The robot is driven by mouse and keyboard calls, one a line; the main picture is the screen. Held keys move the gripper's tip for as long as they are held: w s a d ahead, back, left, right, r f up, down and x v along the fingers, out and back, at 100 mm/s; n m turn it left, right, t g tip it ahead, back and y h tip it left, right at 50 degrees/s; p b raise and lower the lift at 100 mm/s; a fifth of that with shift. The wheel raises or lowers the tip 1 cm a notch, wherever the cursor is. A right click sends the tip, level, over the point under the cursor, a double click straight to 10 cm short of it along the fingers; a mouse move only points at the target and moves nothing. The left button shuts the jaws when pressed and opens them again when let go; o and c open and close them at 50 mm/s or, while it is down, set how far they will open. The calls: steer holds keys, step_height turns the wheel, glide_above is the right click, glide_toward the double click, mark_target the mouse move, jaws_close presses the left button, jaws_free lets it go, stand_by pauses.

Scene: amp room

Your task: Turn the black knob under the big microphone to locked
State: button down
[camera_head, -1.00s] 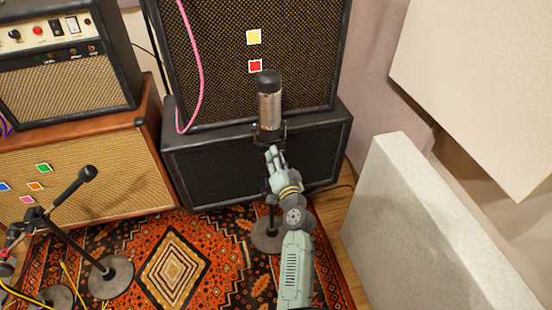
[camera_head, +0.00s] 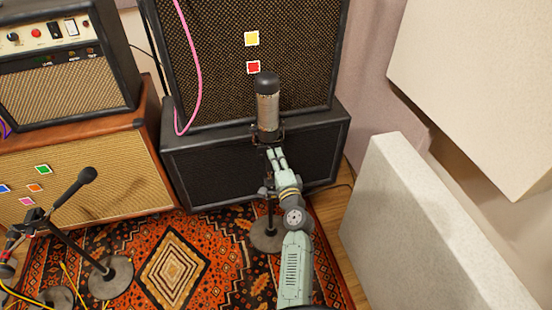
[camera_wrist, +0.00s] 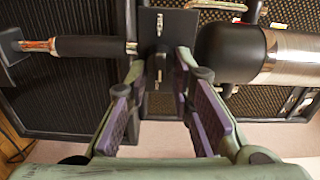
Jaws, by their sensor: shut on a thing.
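The big microphone (camera_head: 267,108) stands upright in its mount, with a silver body and a black top. In the wrist view the microphone (camera_wrist: 285,55) lies sideways at the right. Its round-based stand (camera_head: 266,234) is on the rug, and the stand pole (camera_wrist: 88,47) runs left in the wrist view. The black knob (camera_wrist: 158,66) is at the dark joint between pole and microphone. My gripper (camera_head: 276,152) is just below the microphone. In the wrist view my gripper (camera_wrist: 160,75) has its purple-padded fingers on either side of the knob, shut on it. The knob's setting cannot be read.
Dark speaker cabinets (camera_head: 190,168) stand close behind the microphone. A pale acoustic panel (camera_head: 420,225) stands at the right. A smaller microphone (camera_head: 86,176) on a boom stand is at the left, near an amp (camera_head: 68,85). A patterned rug (camera_head: 200,235) covers the floor.

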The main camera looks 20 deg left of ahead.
steer(key=shift+m, duration=0.4)
steer(key=c, duration=1.6)
jaws_free()
steer(key=v, duration=0.7)
steer(key=shift+s+d, duration=0.2)
